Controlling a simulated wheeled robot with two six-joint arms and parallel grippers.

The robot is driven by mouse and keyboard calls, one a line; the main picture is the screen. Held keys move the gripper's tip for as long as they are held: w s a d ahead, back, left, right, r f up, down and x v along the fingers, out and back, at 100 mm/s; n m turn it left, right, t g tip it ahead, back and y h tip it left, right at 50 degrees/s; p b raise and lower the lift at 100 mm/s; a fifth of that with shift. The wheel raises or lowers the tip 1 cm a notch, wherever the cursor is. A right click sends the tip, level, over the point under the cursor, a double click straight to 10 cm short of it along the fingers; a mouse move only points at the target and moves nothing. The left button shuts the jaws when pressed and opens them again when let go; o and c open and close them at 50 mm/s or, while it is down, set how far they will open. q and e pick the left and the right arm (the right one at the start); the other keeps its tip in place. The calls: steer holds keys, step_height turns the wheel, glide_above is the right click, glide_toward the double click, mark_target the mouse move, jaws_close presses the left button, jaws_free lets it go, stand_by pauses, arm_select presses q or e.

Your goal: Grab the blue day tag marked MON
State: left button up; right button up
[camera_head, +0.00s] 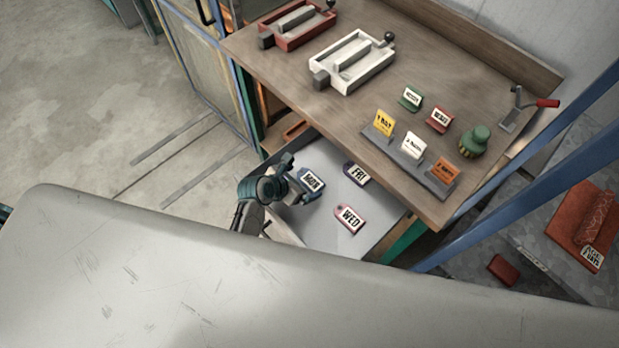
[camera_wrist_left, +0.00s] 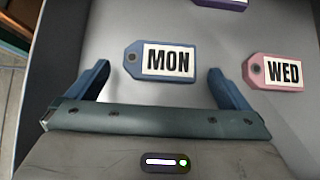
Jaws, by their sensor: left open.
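The blue day tag marked MON (camera_wrist_left: 134,58) lies flat in the drawer, between and just ahead of my left gripper's fingertips in the left wrist view. It also shows in the head view (camera_head: 312,180), close beside the gripper. My left gripper (camera_wrist_left: 160,78) is open and empty, one finger on each side of the tag's near edge. In the head view my left gripper (camera_head: 293,178) reaches into the open drawer (camera_head: 318,233) from the left. My right gripper is not in view.
The pink WED tag (camera_head: 349,219) and purple FRI tag (camera_head: 356,174) lie in the same drawer. The wooden bench (camera_head: 440,85) overhangs the drawer's back. On it are a card rack (camera_head: 395,153), a green pot-like object (camera_head: 474,142) and a white tray (camera_head: 352,62).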

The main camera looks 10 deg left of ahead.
mark_target(309, 180)
arm_select(q)
steer(key=shift+x, duration=1.25)
steer(key=shift+r, duration=0.1)
steer(key=c, duration=0.9)
